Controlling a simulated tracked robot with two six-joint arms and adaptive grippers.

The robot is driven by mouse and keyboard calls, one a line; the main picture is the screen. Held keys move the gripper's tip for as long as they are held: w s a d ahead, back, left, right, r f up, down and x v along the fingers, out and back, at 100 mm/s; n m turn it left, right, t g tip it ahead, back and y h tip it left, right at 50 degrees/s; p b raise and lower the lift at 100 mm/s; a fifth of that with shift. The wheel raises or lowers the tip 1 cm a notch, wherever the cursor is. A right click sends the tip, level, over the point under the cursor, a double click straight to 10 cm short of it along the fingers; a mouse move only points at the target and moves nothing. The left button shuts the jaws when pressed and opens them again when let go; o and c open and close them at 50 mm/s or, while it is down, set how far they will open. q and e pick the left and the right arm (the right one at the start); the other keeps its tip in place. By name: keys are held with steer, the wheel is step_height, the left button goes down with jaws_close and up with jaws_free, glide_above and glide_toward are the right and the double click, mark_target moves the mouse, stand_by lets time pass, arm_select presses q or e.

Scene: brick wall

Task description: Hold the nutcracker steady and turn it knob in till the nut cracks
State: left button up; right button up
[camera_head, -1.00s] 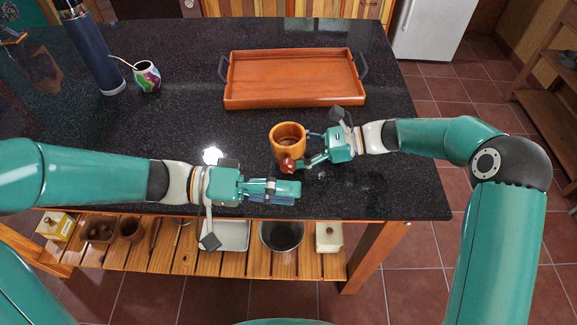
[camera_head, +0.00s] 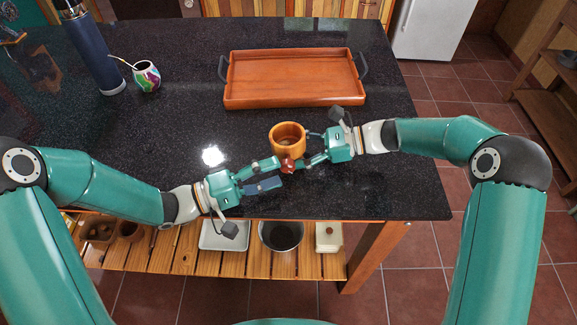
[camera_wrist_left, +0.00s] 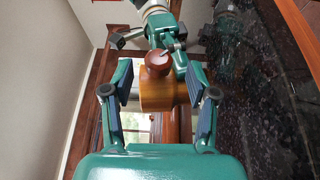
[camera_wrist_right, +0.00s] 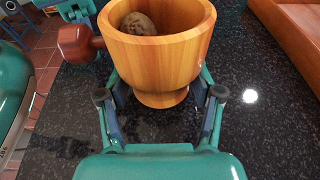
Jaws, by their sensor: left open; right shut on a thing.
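The nutcracker is an orange wooden cup (camera_head: 287,139) with a narrower foot, upright on the dark counter. A walnut (camera_wrist_right: 138,23) lies inside it in the right wrist view. Its red-brown knob (camera_head: 288,166) sticks out of the cup's near side; it also shows in the left wrist view (camera_wrist_left: 157,64). My right gripper (camera_head: 306,148) is shut on the cup from the right, its fingers low around the cup. My left gripper (camera_head: 272,173) is open, tilted, just left of the knob and in front of the cup. In the left wrist view the knob lies between its spread fingers, with no contact visible.
A wooden tray (camera_head: 234,99) with dark handles lies behind the cup. A blue bottle (camera_head: 92,55) and a colourful mate cup (camera_head: 147,77) stand at the back left. The counter's front edge runs close below my left gripper.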

mark_target(281, 171)
arm_select(q)
steer(key=shift+x, duration=2.1)
jaws_close()
